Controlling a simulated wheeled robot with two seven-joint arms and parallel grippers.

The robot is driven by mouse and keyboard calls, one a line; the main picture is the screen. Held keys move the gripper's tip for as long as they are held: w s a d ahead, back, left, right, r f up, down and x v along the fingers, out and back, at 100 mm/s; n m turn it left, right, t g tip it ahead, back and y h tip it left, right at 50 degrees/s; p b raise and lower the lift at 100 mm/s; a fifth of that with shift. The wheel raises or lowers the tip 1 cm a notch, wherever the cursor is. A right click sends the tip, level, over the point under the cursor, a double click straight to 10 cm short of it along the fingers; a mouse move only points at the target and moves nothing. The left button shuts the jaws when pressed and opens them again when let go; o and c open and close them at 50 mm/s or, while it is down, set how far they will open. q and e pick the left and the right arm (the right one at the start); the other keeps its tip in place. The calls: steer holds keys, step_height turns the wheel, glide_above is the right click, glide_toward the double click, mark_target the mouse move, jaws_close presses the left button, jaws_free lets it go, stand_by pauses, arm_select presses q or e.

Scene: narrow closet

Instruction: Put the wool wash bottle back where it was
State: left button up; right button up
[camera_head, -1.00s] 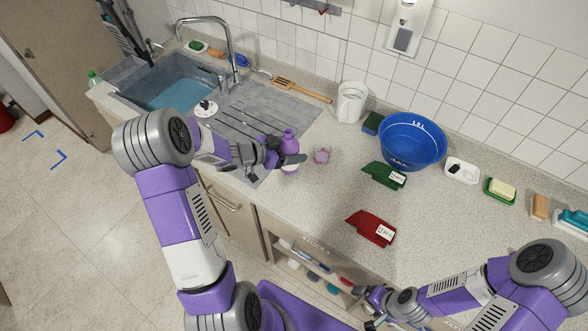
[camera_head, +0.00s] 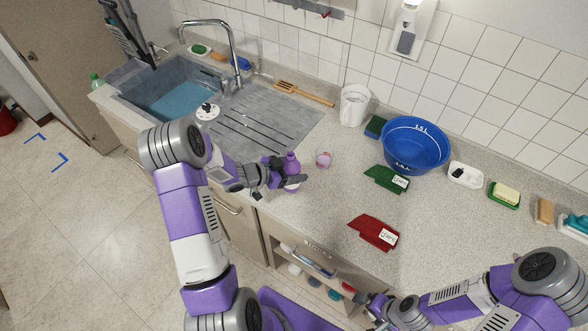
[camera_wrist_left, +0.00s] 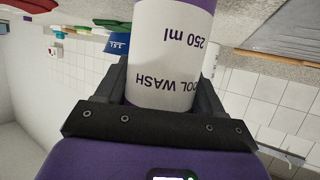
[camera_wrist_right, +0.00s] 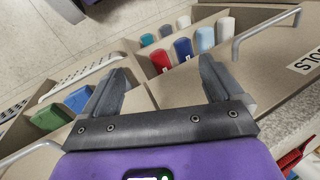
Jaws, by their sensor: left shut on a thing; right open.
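The wool wash bottle (camera_head: 292,164) is purple and white and stands upright in my left gripper (camera_head: 288,182), near the front edge of the counter. In the left wrist view its white label (camera_wrist_left: 165,60) reads "250 ml" and part of "WOOL WASH", between the two fingers (camera_wrist_left: 165,95). I cannot tell whether its base touches the counter. My right gripper (camera_head: 372,312) is low, in front of the cabinet. In the right wrist view its fingers (camera_wrist_right: 160,85) are apart and empty, above an open drawer holding several coloured items.
Green (camera_head: 385,178) and red (camera_head: 374,232) labelled pieces lie on the counter. Behind are a blue bowl (camera_head: 415,145), a white jug (camera_head: 353,105) and a sponge (camera_head: 375,127). The sink (camera_head: 170,90) is at left. The counter between the labelled pieces is bare.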

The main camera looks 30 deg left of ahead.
arm_select(q)
steer(key=o, duration=1.2)
steer(key=shift+f, duration=0.1)
steer(key=shift+o, duration=0.2)
steer(key=shift+r, duration=0.25)
steer(key=p+v, duration=0.1)
steer(key=v, duration=1.1)
steer(key=shift+f, duration=0.15)
